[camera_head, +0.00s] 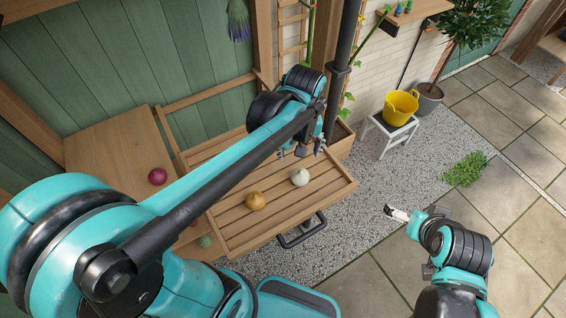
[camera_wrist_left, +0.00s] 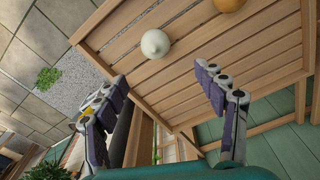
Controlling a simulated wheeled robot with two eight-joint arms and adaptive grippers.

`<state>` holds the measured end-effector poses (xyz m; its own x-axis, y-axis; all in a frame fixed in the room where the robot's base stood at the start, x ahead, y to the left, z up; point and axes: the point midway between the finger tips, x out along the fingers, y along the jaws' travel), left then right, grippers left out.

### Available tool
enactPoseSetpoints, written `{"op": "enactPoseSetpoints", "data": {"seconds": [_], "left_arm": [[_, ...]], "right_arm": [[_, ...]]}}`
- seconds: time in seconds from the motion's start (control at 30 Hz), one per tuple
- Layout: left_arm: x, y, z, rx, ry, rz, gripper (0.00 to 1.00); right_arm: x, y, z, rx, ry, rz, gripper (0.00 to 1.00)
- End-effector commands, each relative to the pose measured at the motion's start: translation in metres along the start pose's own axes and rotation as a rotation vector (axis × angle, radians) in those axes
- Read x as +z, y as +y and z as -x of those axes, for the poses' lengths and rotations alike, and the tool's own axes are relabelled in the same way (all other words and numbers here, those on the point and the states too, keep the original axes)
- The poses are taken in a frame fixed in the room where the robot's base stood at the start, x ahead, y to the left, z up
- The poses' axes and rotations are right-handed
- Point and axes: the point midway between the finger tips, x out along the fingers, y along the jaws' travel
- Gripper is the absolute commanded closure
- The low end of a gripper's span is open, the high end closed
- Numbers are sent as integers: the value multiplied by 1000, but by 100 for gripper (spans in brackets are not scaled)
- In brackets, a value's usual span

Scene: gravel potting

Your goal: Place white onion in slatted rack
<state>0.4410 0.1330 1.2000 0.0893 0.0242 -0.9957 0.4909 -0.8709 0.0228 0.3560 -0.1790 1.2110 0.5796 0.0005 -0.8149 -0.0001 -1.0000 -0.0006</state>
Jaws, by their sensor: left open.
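The white onion (camera_head: 300,177) lies on the slatted rack (camera_head: 240,236), near its right side. It also shows in the left wrist view (camera_wrist_left: 155,43), on the slats beyond the fingertips. My left gripper (camera_head: 301,152) is above the far right part of the rack, behind the onion and apart from it. In the left wrist view its two fingers (camera_wrist_left: 160,88) are spread wide with nothing between them.
A yellow onion (camera_head: 256,201) lies left of the white one on the rack. A red onion (camera_head: 157,176) sits on the wooden surface (camera_head: 115,150) at the left. A dark post (camera_head: 340,70) rises behind the rack. A yellow bucket (camera_head: 400,105) stands on a white stool.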

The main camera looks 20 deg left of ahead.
Motion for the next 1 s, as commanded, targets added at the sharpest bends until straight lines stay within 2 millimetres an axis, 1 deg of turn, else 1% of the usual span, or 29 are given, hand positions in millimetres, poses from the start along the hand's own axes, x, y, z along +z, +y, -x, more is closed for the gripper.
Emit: {"op": "enactPoseSetpoints", "data": {"seconds": [0.03,0.2,0.3,0.4,0.6,1.0], "left_arm": [[8,-14,7,32,42,-45,29],[28,-46,19,124,226,-240,29],[38,-61,21,150,333,-339,29],[45,-71,19,159,420,-416,29],[50,-80,17,158,506,-490,29],[50,-80,17,158,512,-496,29]], "right_arm": [[0,0,0,0,0,0,2],[0,0,0,0,0,0,2],[0,0,0,0,0,0,2],[0,0,0,0,0,0,2],[0,0,0,0,0,0,2],[0,0,0,0,0,0,2]]}}
